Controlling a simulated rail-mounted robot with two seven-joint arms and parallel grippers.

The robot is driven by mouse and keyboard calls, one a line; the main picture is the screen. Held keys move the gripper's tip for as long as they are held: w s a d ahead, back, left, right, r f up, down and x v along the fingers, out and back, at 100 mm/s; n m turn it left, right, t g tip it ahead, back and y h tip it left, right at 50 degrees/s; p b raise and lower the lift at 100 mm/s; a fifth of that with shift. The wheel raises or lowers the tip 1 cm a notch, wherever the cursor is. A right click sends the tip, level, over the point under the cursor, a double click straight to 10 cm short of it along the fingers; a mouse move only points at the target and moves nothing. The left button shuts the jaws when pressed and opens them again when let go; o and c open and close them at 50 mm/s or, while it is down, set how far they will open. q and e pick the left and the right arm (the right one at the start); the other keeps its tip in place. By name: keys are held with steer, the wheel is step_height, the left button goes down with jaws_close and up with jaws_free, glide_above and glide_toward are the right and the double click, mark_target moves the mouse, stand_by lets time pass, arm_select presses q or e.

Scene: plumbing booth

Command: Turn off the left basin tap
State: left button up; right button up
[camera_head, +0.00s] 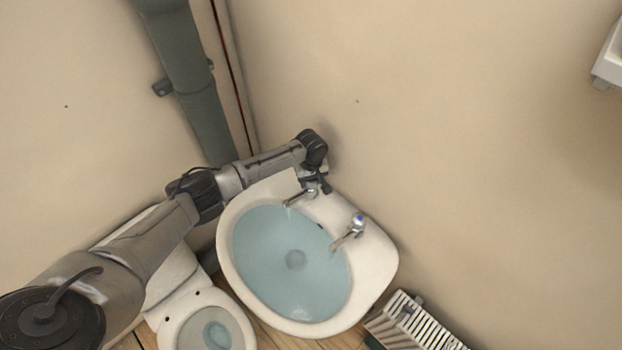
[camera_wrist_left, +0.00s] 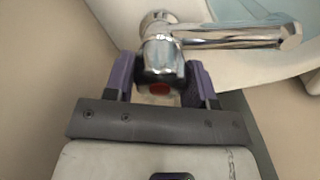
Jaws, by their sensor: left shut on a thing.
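The left basin tap (camera_head: 311,192) is chrome and stands on the back rim of the white basin (camera_head: 378,262). In the left wrist view the tap's handle (camera_wrist_left: 161,58) shows a red mark, and its chrome spout (camera_wrist_left: 235,37) points right over the basin. My left gripper (camera_head: 319,184) is at this tap. In the left wrist view its two purple-padded fingers (camera_wrist_left: 160,80) are on either side of the handle, shut on it. The second tap (camera_head: 352,229), with a blue mark, stands to the right, apart from the gripper. My right gripper is not in view.
Bluish water (camera_head: 285,245) fills much of the basin. A toilet (camera_head: 178,322) is at the lower left, below my left arm. A grey pipe (camera_head: 193,85) runs down the wall corner. A white slatted radiator (camera_head: 415,325) is at the lower right.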

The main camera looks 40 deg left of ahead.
arm_select(q)
steer(key=c, duration=0.3)
steer(key=shift+c, duration=0.2)
